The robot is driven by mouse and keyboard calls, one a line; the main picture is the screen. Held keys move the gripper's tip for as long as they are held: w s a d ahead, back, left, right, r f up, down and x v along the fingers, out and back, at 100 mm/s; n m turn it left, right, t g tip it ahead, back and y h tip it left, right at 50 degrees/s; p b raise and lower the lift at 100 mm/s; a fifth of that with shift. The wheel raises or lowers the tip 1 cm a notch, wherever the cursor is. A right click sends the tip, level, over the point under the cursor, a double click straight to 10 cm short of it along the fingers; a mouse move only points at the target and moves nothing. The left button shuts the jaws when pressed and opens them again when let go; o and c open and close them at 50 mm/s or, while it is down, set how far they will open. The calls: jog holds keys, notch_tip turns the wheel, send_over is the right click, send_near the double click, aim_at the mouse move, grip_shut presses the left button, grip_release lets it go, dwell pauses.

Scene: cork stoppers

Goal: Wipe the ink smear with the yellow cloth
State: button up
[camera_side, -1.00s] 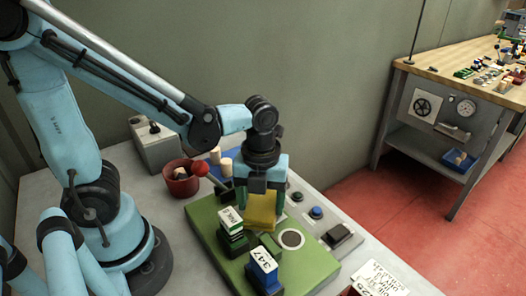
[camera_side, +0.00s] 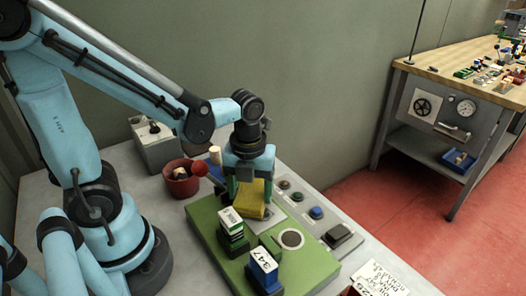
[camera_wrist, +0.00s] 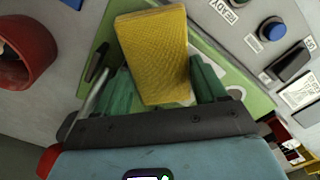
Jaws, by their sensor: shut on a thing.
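The yellow cloth (camera_side: 251,203) is a thick folded pad over the back part of the green board (camera_side: 310,270). My gripper (camera_side: 250,186) is shut on the cloth from above. In the wrist view the cloth (camera_wrist: 153,50) sits between the two green fingers of my gripper (camera_wrist: 160,85) and sticks out beyond them. I cannot tell whether the cloth touches the surface beneath. A pale patch (camera_side: 271,214) shows just right of the cloth's lower edge. I can make out no ink smear; the cloth and gripper hide part of the board.
A white-and-green block (camera_side: 231,224) and a blue block marked 347 (camera_side: 264,266) stand on the board. A red pot (camera_side: 181,180) stands left. Buttons, one blue (camera_side: 316,212), line the right.

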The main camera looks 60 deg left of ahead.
jog(key=shift+r, duration=0.1)
jog(key=shift+r, duration=2.9)
jog(key=shift+r, duration=0.1)
jog(key=shift+r, duration=1.4)
jog(key=shift+f, duration=0.1)
jog(key=shift+s+d+f, duration=0.15)
jog(key=shift+f, duration=1.6)
jog(key=shift+s+d+f, duration=0.1)
jog(key=shift+f, duration=1.6)
jog(key=shift+f, duration=1)
